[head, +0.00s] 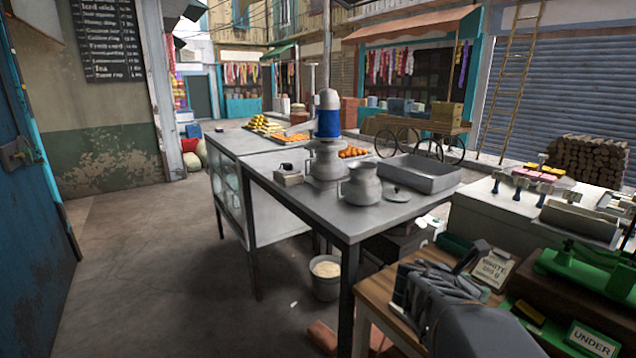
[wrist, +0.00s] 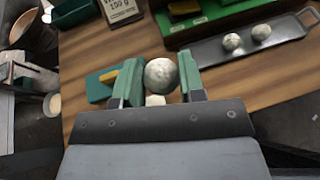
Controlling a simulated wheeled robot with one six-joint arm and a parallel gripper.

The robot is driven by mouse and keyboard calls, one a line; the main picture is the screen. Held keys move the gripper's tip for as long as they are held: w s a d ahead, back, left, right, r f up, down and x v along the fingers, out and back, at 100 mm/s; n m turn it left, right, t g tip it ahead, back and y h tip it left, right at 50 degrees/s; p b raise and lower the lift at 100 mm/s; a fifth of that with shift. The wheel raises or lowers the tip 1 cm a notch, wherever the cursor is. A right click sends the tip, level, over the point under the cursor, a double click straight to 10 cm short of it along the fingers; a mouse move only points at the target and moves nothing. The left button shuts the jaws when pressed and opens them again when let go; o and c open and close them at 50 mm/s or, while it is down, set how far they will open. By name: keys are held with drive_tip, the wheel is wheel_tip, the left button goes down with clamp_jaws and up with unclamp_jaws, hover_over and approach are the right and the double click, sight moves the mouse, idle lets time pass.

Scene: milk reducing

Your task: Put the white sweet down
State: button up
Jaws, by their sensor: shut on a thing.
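The white sweet (wrist: 161,76) is a pale, speckled ball in the wrist view. My gripper (wrist: 160,68) is shut on it, with one green finger on each side. The sweet is over a brown wooden tabletop (wrist: 85,45); I cannot tell whether it touches the wood. A small whitish piece (wrist: 155,100) shows just below the sweet, partly hidden by the gripper. Two similar white balls (wrist: 232,41) lie in a grey metal pan (wrist: 285,41) at upper right. In the head view my arm hides the sweet.
A green scale (head: 580,275) and an UNDER sign (head: 592,340) are to the right. A steel table (head: 290,200) with metal pots stands beyond.

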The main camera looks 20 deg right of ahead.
drive_tip(key=w+a+f+n+t+y, duration=0.2)
drive_tip(key=w+a+f+n+t, duration=0.15)
drive_tip(key=w+a, duration=0.3)
drive_tip(key=w+a+f+n+t+y, duration=0.2)
drive_tip(key=w+a+f+n+t, duration=0.1)
drive_tip(key=w+a+n+t, duration=0.3)
drive_tip(key=w+a+f+n+t+y, duration=0.1)
drive_tip(key=w+a+f+n+y, duration=0.1)
drive_tip(key=a, duration=0.5)
drive_tip(key=w+a+f+n+t+y+p, duration=0.1)
drive_tip(key=w+a+f+n+y, duration=0.1)
drive_tip(key=a+f, duration=0.3)
drive_tip(key=w+a+y, duration=0.1)
drive_tip(key=a, duration=0.2)
drive_tip(key=shift+a+f, duration=0.25)
drive_tip(key=shift+a, duration=0.05)
